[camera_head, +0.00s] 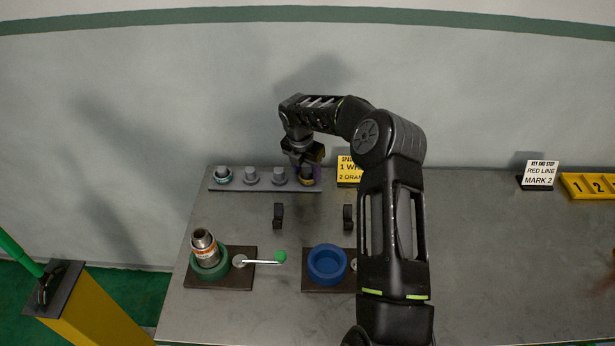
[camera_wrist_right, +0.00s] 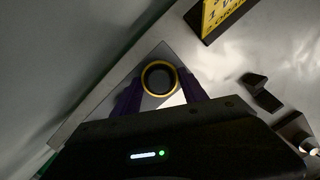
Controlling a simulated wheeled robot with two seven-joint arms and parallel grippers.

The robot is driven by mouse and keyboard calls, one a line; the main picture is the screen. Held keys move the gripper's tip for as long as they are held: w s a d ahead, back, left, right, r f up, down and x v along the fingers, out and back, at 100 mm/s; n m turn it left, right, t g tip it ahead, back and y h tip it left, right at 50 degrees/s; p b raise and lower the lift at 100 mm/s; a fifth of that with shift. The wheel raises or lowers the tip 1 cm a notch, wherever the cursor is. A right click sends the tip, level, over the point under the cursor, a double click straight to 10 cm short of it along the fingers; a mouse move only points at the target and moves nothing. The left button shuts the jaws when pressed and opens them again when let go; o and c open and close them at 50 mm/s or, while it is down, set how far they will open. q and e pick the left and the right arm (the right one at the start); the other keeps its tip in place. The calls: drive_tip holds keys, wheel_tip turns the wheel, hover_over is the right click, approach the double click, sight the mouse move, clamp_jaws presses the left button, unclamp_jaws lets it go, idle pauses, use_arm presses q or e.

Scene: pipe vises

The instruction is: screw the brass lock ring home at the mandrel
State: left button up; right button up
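A brass-yellow ring (camera_head: 306,178) is at the rightmost post of the grey rack (camera_head: 262,188) at the back of the table. In the wrist view the ring (camera_wrist_right: 159,78) lies between the two purple fingertips of my right gripper (camera_head: 304,163). The fingers flank it closely; whether they press on it is unclear. A steel cylinder with an orange band (camera_head: 204,247), possibly the mandrel, stands in a green round vise (camera_head: 223,266) at the front left. My left gripper is out of view.
A blue round vise (camera_head: 327,263) is partly beside my right arm. A yellow sign (camera_head: 349,170) is right of the rack. The right half of the table is mostly clear.

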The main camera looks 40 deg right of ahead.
drive_tip(key=c, duration=0.8)
drive_tip(key=shift+o, duration=0.2)
drive_tip(key=shift+d+p+v, duration=0.25)
drive_tip(key=shift+p+v, duration=0.6)
drive_tip(key=shift+v, duration=0.35)
drive_tip(key=shift+d+p+v, duration=0.2)
drive_tip(key=shift+p+v, duration=0.65)
drive_tip(key=shift+v, duration=0.4)
drive_tip(key=shift+w+r, duration=0.1)
drive_tip(key=shift+w, duration=0.05)
drive_tip(key=shift+w+a, duration=0.1)
